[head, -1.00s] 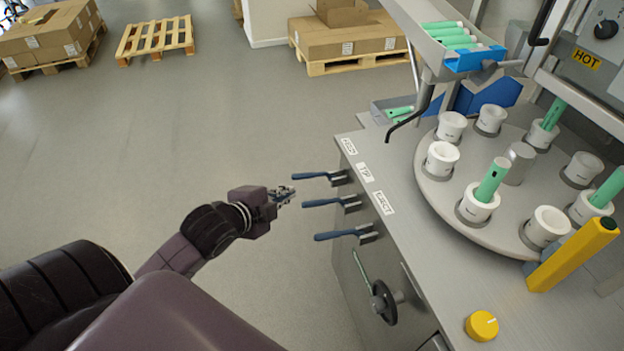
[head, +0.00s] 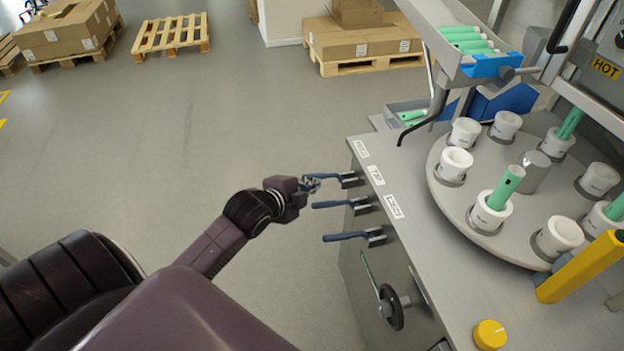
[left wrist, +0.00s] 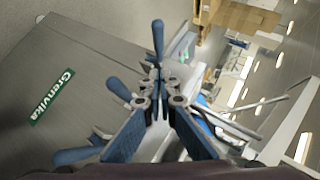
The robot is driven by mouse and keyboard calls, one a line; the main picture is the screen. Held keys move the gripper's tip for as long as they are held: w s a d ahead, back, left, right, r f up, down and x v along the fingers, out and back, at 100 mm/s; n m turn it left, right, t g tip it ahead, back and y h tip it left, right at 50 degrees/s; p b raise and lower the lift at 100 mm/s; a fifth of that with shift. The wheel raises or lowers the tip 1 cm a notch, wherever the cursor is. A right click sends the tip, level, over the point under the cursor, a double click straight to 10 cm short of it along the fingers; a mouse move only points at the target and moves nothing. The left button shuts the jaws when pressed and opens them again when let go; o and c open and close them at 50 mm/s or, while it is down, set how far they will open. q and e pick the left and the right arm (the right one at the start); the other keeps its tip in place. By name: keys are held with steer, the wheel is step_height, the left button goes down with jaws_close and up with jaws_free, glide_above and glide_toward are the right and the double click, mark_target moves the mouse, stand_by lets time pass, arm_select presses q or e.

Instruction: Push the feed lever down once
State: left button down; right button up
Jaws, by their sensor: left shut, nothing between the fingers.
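The feed lever (head: 332,176) is the farthest of three blue-handled levers on the machine's side edge, beside the top white label. It sticks out to the left and looks about level. My left gripper (head: 311,184) is shut and empty at the lever's outer end; its fingers overlap the handle tip in the head view, and I cannot tell if they touch. In the left wrist view the shut fingers (left wrist: 159,82) point toward a blue handle (left wrist: 158,38), apparently the feed lever, just beyond the tips. My right gripper is not in view.
The tip lever (head: 338,204) and eject lever (head: 350,237) sit close by on the near side. A handwheel (head: 392,306) is below them. The turntable (head: 448,196) with white cups stands right. The floor left of the machine is clear; pallets (head: 170,38) are far back.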

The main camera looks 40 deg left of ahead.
mark_target(318, 177)
arm_select(q)
steer(key=w+a+f, duration=0.2)
steer(key=w, duration=0.1)
steer(key=shift+w+f, duration=0.2)
steer(key=shift+f, duration=0.2)
steer(key=shift+w+a+f, duration=0.25)
steer(key=shift+a+f, duration=0.05)
steer(key=shift+a, duration=0.15)
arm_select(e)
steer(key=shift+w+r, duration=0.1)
arm_select(q)
steer(key=shift+d+f, duration=0.1)
